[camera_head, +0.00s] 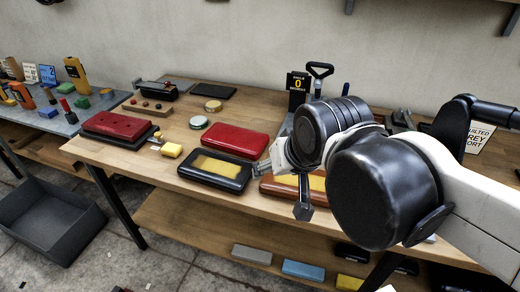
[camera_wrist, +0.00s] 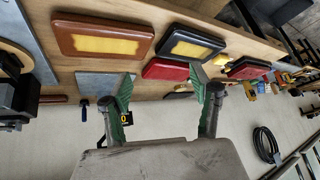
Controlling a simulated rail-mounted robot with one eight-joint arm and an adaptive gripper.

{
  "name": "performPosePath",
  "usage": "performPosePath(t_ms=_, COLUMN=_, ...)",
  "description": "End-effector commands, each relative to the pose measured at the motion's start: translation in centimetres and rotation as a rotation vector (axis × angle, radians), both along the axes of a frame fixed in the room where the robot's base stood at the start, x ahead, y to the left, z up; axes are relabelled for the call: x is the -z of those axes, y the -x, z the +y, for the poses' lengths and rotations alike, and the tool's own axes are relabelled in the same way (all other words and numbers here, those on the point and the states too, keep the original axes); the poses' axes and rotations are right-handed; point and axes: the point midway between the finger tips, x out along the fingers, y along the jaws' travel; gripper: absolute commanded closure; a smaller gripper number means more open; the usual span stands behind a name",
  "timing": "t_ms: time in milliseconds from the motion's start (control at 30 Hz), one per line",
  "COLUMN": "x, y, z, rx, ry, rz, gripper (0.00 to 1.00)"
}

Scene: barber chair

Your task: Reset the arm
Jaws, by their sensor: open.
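My gripper (camera_head: 282,187) hangs over the front right part of the wooden workbench (camera_head: 330,208) at the end of my arm. Its jaws are apart, and nothing shows between them. In the wrist view my gripper (camera_wrist: 162,80) has two green-padded fingers spread wide. The brown case with a yellow panel (camera_wrist: 103,37) lies beyond the fingers there; in the head view the brown case (camera_head: 270,187) is partly hidden by my gripper. The black case with a yellow panel (camera_head: 215,170) lies just left of my gripper.
A red case (camera_head: 235,140) lies behind the black one. A red case on a dark base (camera_head: 119,125) lies farther left. A black and yellow sign (camera_head: 298,83) stands at the back. A grey bin (camera_head: 45,222) is on the floor. Space above the left bench is clear.

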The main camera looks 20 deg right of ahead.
Motion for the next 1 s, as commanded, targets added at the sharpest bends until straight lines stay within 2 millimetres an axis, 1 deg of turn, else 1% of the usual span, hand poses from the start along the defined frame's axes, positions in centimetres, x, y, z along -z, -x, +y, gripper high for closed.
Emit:
performPosePath(t_ms=33, x=0.5, y=0.8, z=-0.3, rx=-0.031, ry=0.029, rz=-0.007, gripper=0.42)
performPosePath(t_ms=67, x=0.7, y=1.2, z=-0.4, rx=-0.048, ry=0.046, rz=-0.01, gripper=0.42)
performPosePath(t_ms=200, x=1.3, y=2.0, z=-0.7, rx=-0.097, ry=0.091, rz=-0.018, gripper=0.42)
performPosePath(t_ms=1000, x=1.3, y=2.1, z=-0.7, rx=-0.105, ry=0.097, rz=-0.02, gripper=0.42)
